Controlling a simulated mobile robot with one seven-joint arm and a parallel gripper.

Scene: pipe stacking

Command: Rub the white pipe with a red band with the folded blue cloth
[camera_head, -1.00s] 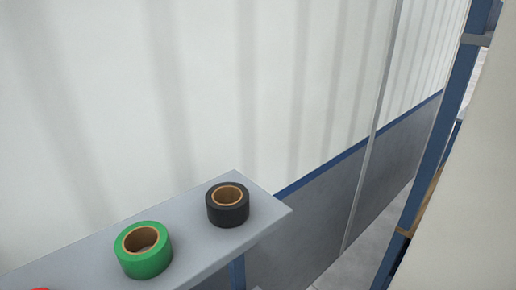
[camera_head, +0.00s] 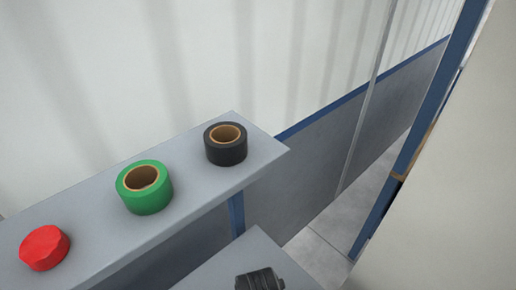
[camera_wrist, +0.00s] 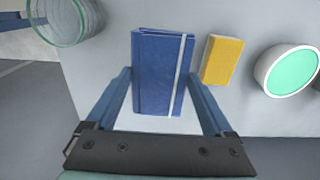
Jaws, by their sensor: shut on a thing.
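My gripper (camera_wrist: 158,82) shows in the wrist view, its two blue fingers on either side of a dark blue notebook-like thing (camera_wrist: 158,72). It is shut on this thing, which has a pale strip along its right side. It looks more like a strapped notebook than a folded cloth; I cannot be sure which. No white pipe with a red band shows in either current view. My gripper is not seen in the head view.
In the wrist view, a yellow block (camera_wrist: 223,60) and a white round thing with a green face (camera_wrist: 288,72) are to the right; a clear glass (camera_wrist: 65,20) is upper left.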

